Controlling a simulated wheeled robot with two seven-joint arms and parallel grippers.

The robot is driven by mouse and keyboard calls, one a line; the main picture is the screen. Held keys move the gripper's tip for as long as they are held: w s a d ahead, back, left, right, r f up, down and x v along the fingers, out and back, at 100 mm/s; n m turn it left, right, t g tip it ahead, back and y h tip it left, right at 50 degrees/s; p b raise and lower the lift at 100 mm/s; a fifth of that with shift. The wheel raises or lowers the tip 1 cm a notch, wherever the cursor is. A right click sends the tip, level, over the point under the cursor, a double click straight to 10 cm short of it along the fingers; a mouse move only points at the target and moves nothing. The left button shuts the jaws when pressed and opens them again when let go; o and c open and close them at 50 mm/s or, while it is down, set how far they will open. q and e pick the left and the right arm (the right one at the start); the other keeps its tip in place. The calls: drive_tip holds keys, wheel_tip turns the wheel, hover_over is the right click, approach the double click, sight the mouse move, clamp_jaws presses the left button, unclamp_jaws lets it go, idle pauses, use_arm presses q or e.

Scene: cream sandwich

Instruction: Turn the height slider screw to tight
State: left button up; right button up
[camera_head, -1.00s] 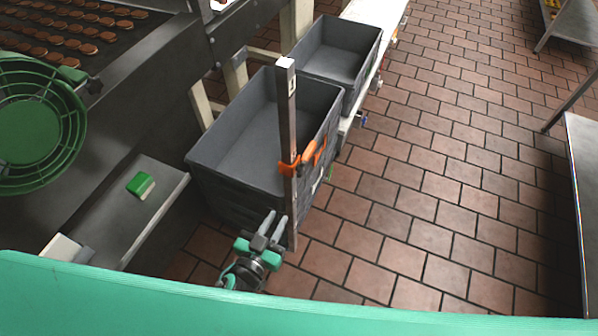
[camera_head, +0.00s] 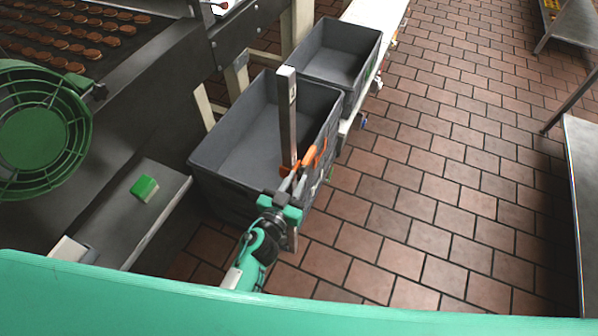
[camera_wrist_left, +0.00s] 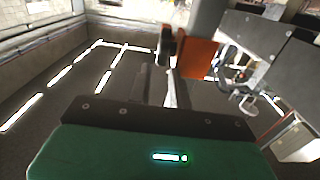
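An upright grey metal post (camera_head: 287,115) stands at the near side of the larger grey bin. An orange slider (camera_head: 289,168) with an orange handle (camera_head: 311,156) sits around its lower half. The orange slider also shows in the left wrist view (camera_wrist_left: 198,58), beside a dark round part (camera_wrist_left: 166,45) that may be the screw knob. My left gripper (camera_head: 293,184) is teal and dark, just below and in front of the slider, fingers pointing up at it. The fingers look apart, with nothing clearly between them. Whether they touch the slider, I cannot tell. My right gripper is not in view.
Two grey bins stand behind the slider, the larger (camera_head: 215,185) nearer and the smaller (camera_head: 345,28) farther. A green round guard (camera_head: 35,135) is at far left. The tiled floor at right is open.

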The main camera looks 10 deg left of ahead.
sight(301, 173)
use_arm(q)
drive_tip(key=shift+w+d, duration=0.2)
drive_tip(key=shift+w, duration=0.4)
drive_tip(key=shift+w+d, duration=0.2)
drive_tip(key=shift+w, duration=0.35)
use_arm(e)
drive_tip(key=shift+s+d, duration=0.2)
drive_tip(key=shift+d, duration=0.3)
use_arm(q)
drive_tip(key=shift+c, duration=0.2)
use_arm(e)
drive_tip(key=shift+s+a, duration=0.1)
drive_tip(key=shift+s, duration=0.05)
